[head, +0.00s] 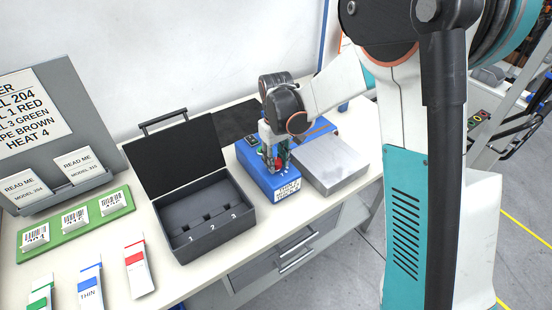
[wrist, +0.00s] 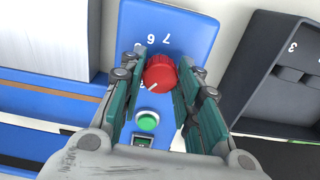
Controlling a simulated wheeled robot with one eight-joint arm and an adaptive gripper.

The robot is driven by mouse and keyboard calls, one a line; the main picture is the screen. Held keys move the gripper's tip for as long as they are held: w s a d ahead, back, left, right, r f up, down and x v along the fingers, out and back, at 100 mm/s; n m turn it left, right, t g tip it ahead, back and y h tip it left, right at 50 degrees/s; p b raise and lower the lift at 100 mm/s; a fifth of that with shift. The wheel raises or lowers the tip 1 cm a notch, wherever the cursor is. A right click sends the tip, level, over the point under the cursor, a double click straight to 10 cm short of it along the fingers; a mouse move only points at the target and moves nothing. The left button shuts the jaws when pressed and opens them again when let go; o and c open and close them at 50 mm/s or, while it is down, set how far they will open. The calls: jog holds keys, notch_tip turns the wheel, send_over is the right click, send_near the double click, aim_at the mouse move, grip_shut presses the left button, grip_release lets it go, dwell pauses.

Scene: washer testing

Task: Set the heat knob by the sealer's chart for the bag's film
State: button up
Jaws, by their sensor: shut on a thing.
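The blue sealer (head: 268,182) stands on the bench right of the black case. A white chart label (head: 288,190) is on its front; its small print is too blurred to read surely. My gripper (head: 276,158) reaches down onto the sealer. In the wrist view its two fingers (wrist: 160,68) close around the red heat knob (wrist: 160,75). The knob's white pointer line slants toward the lower left of the picture. A white packet with a blue band (head: 90,288) reads THIN.
A green button (wrist: 147,121) and a small switch (wrist: 143,141) sit by the knob. A metal plate (head: 330,162) adjoins the sealer. The open case (head: 205,215) has numbered slots. A sign board (head: 30,115) reads "HEAT 4". Packets with green (head: 40,291) and red bands (head: 139,266) lie in front.

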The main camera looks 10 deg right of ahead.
aim_at(276, 161)
jog(key=m, duration=0.5)
jog(key=shift+m, duration=0.3)
jog(key=m, duration=0.5)
jog(key=shift+m, duration=0.3)
jog(key=o, duration=1.1)
notch_tip(276, 161, up, 12)
jog(key=shift+r, duration=0.1)
